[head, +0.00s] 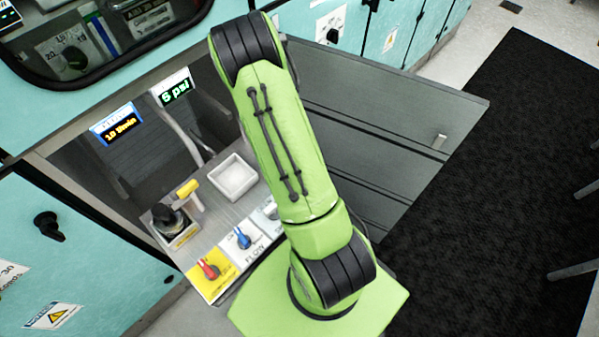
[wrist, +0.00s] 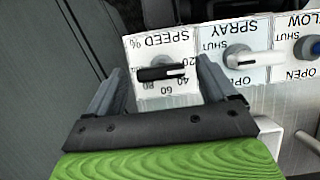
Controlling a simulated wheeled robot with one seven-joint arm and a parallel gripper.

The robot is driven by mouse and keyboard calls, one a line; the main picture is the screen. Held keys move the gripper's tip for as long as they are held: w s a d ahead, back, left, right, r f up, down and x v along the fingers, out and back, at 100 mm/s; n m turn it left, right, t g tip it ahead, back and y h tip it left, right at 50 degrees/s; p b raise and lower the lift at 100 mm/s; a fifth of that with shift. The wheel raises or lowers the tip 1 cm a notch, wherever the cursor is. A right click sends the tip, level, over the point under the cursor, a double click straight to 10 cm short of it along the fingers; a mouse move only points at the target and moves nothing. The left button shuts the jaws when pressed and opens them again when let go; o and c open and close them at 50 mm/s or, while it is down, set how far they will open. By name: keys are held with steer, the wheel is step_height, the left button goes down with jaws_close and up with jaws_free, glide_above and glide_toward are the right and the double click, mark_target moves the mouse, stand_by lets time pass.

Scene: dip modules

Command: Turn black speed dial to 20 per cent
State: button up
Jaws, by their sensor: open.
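The black speed dial (wrist: 160,73) sits on a white plate (wrist: 140,52) marked "SPEED %", upside down in the wrist view. Its bar-shaped knob lies nearly level across the plate, with 20 near its right end and 40, 60 and 80 below. I cannot tell which end is the pointer. My gripper (wrist: 160,66) is open, with one finger on each side of the plate and the knob between them in the picture. I see no contact with the knob. In the head view my green arm hides the speed dial and the gripper.
The spray knob (wrist: 240,60) and the blue flow knob (wrist: 309,48) sit right of the speed dial in the wrist view. The head view shows a red knob (head: 209,268) on yellow, a white square tray (head: 234,178) and a yellow-handled fixture (head: 187,188) along the counter.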

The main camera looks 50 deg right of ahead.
steer(key=p+v, duration=0.2)
steer(key=v, duration=1)
steer(key=shift+p, duration=0.4)
steer(key=shift+s, duration=0.1)
